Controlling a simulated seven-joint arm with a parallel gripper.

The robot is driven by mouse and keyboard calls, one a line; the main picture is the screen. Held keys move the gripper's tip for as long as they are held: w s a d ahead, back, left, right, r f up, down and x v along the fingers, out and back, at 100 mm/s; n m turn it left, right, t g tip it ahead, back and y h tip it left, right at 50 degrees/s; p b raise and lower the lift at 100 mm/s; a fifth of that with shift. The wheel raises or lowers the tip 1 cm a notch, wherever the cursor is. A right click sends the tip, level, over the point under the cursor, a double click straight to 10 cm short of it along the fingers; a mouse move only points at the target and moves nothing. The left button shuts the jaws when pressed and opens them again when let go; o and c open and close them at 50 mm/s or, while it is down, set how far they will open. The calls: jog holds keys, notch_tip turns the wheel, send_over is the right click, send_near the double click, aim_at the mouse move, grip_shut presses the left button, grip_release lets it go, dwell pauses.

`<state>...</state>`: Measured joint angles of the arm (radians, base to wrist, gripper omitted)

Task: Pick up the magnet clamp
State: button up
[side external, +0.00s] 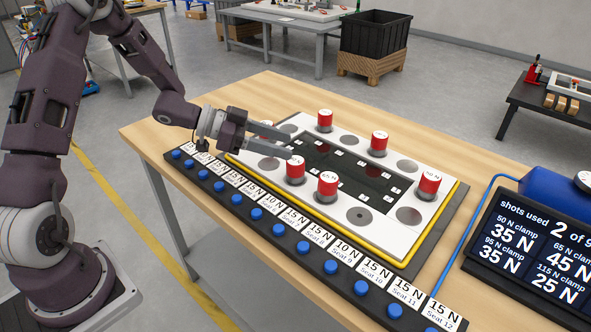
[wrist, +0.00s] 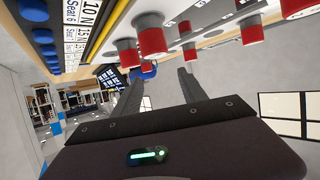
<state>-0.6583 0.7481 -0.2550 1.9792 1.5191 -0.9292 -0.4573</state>
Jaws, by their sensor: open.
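Several red magnet clamps with grey bases and white labelled tops stand on the white plate (side external: 385,232). One clamp (side external: 296,171) is just below and beside my fingertips, and another (side external: 327,186) stands to its right. Others are at the back (side external: 325,121), back right (side external: 379,143) and right end (side external: 429,184). One more (side external: 266,126) is partly hidden behind my gripper. My gripper (side external: 292,147) is open, its fingers reaching over the plate from the left, nothing visibly between them. The wrist view shows the open gripper (wrist: 158,84) and clamps (wrist: 150,40) beyond it. Most top labels are unreadable.
A row of blue buttons (side external: 278,230) with seat labels runs along the front edge. A display (side external: 535,255) reads "shots used 2 of 9" and lists clamp forces. Dark round spots (side external: 359,215) on the plate are uncovered. A blue device (side external: 555,190) stands at right.

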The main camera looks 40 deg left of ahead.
send_near(307, 179)
jog(key=shift+w+d+r, duration=0.9)
jog(key=shift+w+d, duration=0.25)
jog(key=shift+d, duration=0.05)
jog(key=x, duration=0.6)
jog(key=shift+w+d+f, duration=0.1)
jog(key=shift+w+d, duration=0.05)
grip_shut()
